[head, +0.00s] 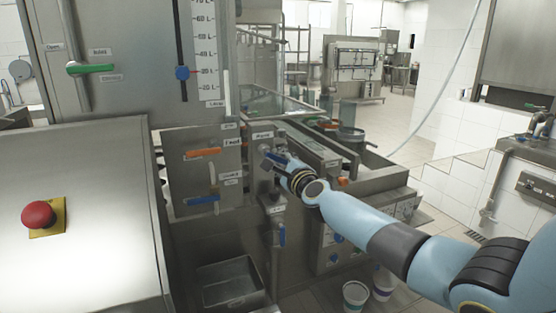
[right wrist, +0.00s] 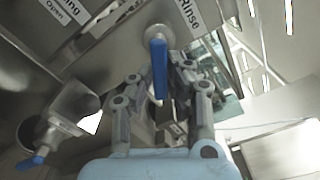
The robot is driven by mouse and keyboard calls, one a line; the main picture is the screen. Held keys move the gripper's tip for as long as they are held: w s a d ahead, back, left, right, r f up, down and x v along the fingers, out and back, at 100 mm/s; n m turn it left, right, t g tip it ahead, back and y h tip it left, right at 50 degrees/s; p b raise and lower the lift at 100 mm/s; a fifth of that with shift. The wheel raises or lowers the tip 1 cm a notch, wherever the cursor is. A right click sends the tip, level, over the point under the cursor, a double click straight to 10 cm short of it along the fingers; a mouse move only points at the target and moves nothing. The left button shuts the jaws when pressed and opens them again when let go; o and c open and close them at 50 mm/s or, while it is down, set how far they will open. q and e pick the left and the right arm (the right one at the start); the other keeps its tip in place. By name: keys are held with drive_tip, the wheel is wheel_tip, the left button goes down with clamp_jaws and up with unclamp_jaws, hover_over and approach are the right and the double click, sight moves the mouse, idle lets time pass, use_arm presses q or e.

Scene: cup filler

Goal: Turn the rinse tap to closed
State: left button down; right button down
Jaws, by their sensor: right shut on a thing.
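The rinse tap has a blue lever handle (right wrist: 158,55) on a round metal fitting, under a white label reading "Rinse" (right wrist: 188,14) in the right wrist view. My right gripper (right wrist: 160,82) has a finger on each side of the lever and is shut on it. In the head view my right gripper (head: 279,164) is at the tap on the machine's front right part, below a small white label (head: 262,135). The gripper hides most of the tap there. My left gripper is out of view.
Other levers are close by: two orange handles, one on a labelled panel (head: 202,153), a blue one (head: 202,200) below it, and a hanging blue one (head: 282,236). A red button (head: 39,215) is at the left. A metal bin (head: 229,284) and buckets (head: 355,294) stand low.

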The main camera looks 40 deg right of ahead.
drive_tip(key=shift+s+d+r+n+p, duration=0.15)
drive_tip(key=shift+n+p, duration=0.25)
drive_tip(key=shift+n, duration=0.55)
drive_tip(key=shift+w+a+r+n+p, duration=0.1)
drive_tip(key=shift+r+n+p, duration=0.25)
drive_tip(key=shift+n, duration=0.65)
drive_tip(key=shift+s+d+r+n+p, duration=0.15)
drive_tip(key=shift+n+p, duration=0.3)
drive_tip(key=shift+n, duration=0.5)
drive_tip(key=shift+w+n, duration=0.1)
drive_tip(key=shift+n, duration=0.2)
drive_tip(key=c, duration=1.3)
unclamp_jaws()
drive_tip(key=v, duration=1.2)
drive_tip(key=shift+a+r, duration=0.1)
